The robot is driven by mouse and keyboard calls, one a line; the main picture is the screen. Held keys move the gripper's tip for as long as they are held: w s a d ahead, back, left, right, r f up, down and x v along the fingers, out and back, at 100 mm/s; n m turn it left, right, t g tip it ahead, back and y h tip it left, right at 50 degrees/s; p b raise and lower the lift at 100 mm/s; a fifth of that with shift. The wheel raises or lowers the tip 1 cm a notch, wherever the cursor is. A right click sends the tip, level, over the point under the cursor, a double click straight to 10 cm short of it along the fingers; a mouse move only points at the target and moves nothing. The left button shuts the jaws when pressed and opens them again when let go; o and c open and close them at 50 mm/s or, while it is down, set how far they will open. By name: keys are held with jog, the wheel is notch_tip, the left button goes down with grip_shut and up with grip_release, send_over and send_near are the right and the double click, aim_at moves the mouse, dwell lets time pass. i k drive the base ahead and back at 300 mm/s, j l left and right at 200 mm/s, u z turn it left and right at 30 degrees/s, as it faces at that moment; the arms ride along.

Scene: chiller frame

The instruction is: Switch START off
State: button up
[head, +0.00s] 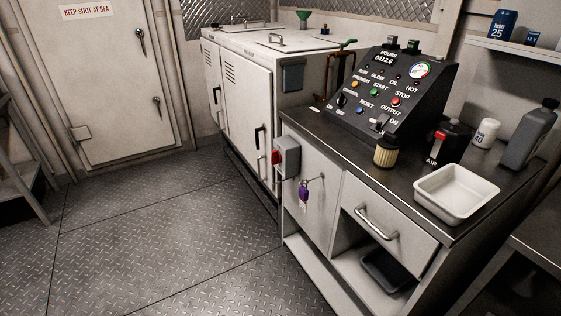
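A black sloped control panel (400,95) stands on the dark top of a grey cabinet. The START label sits near the panel's middle, with a green button (374,92) just below it. An orange button (355,84) is by PREHEAT, a red button (395,101) by STOP and a blue button (360,110) by RESET. A dark control (342,99) sits by CONTROL. Whether the green button is pressed or lit is too small to tell. My gripper is not in view.
The floor (150,235) at left is clear.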

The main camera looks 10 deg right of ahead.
aim_at(276, 157)
jog(key=i+j+u, duration=0.1)
jog(key=i+j, duration=0.15)
jog(key=i, duration=0.15)
jog(key=i+j, duration=0.25)
jog(key=i, duration=0.2)
jog(key=i+j+u, duration=0.15)
jog(key=i, duration=0.25)
jog(key=i+j, duration=0.3)
jog(key=i, duration=0.15)
jog(key=i+j+u, duration=0.15)
jog(key=i, duration=0.3)
